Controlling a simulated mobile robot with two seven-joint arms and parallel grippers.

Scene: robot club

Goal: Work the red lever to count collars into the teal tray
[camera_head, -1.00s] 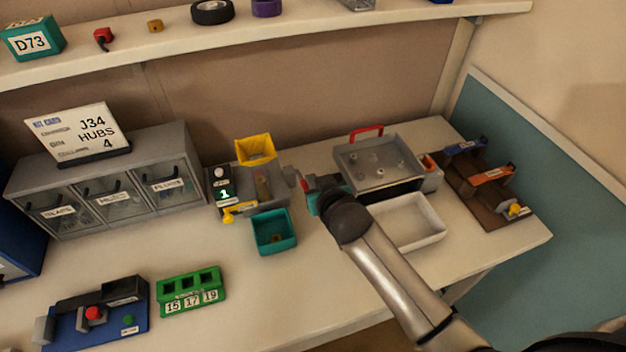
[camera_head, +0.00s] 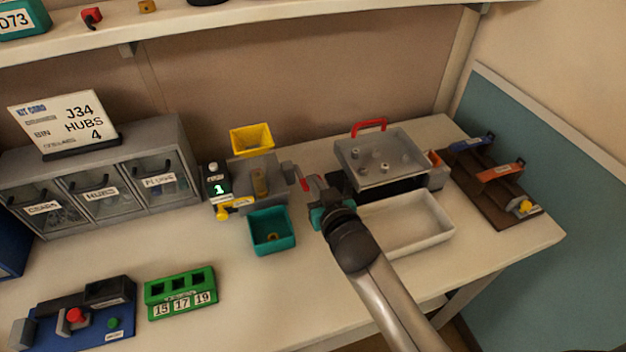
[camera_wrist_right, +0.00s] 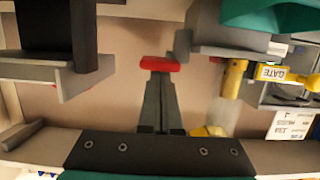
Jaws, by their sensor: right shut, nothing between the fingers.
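The red lever (camera_head: 305,185) sticks out at the right side of the grey dispenser (camera_head: 262,180), which has a yellow hopper (camera_head: 252,139) on top. Its counter display (camera_head: 219,189) reads 1. The teal tray (camera_head: 273,247) stands in front of the dispenser with one brownish collar (camera_head: 272,237) visible inside. My right gripper (camera_head: 314,186) is beside the lever. In the right wrist view my right gripper (camera_wrist_right: 160,80) is shut and empty, its fingertips right at the lever's red end (camera_wrist_right: 160,63); I cannot tell whether they touch. My left gripper is not in view.
A grey bin with a red handle (camera_head: 380,160) and a white tray (camera_head: 415,243) stand right of my gripper. A brown rack (camera_head: 470,185) is farther right. A label-fronted drawer cabinet (camera_head: 100,185), green number block (camera_head: 181,292) and blue button box (camera_head: 80,322) are left. Bare tabletop lies in front of the teal tray.

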